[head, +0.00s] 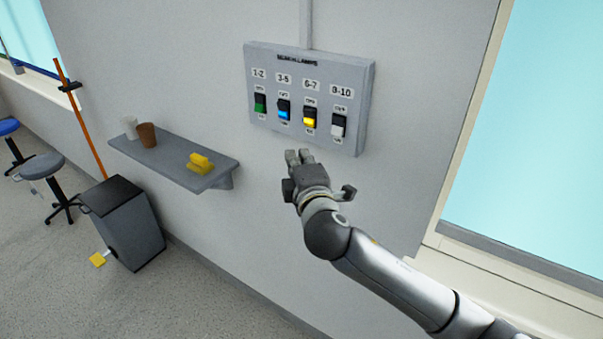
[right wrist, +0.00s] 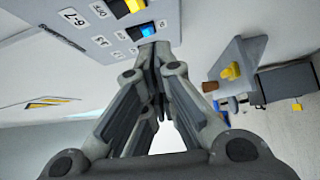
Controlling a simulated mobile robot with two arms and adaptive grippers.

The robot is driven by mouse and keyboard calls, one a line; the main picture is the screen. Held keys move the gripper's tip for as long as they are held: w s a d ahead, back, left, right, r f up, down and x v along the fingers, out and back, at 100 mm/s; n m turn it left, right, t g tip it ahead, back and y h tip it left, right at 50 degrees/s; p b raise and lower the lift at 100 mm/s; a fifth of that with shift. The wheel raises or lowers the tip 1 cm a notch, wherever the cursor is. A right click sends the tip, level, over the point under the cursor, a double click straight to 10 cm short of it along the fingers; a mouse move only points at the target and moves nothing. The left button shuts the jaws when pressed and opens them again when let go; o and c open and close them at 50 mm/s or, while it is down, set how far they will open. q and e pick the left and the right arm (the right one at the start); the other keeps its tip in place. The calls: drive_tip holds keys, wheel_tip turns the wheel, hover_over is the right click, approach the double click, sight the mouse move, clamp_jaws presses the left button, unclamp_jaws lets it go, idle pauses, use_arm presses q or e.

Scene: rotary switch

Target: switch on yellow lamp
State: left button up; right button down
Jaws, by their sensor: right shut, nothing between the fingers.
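A grey switch panel (head: 353,98) hangs on the wall with a row of rocker switches, coloured green, blue, yellow and white. The yellow switch (head: 309,118), labelled 6-7, is third from the left; it also shows in the right wrist view (right wrist: 133,6). The blue switch (head: 284,110) is left of it and shows just beyond my fingertips in the right wrist view (right wrist: 147,31). My right gripper (head: 299,155) is shut and empty, in front of the wall at the panel's lower edge, below the yellow switch. Whether it touches the panel cannot be told. My left gripper is not in view.
A grey shelf (head: 215,179) left of the panel holds a yellow object (head: 200,163), a brown cup (head: 147,135) and a white cup (head: 130,128). A dark bin (head: 130,225) and stools stand on the floor at left.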

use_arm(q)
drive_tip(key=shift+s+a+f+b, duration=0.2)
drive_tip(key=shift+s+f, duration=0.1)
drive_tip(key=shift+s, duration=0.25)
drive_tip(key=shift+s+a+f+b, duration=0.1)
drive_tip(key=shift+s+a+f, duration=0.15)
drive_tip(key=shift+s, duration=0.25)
use_arm(e)
drive_tip(key=s, duration=0.3)
drive_tip(key=shift+d+f, duration=0.2)
drive_tip(key=shift+d, duration=0.1)
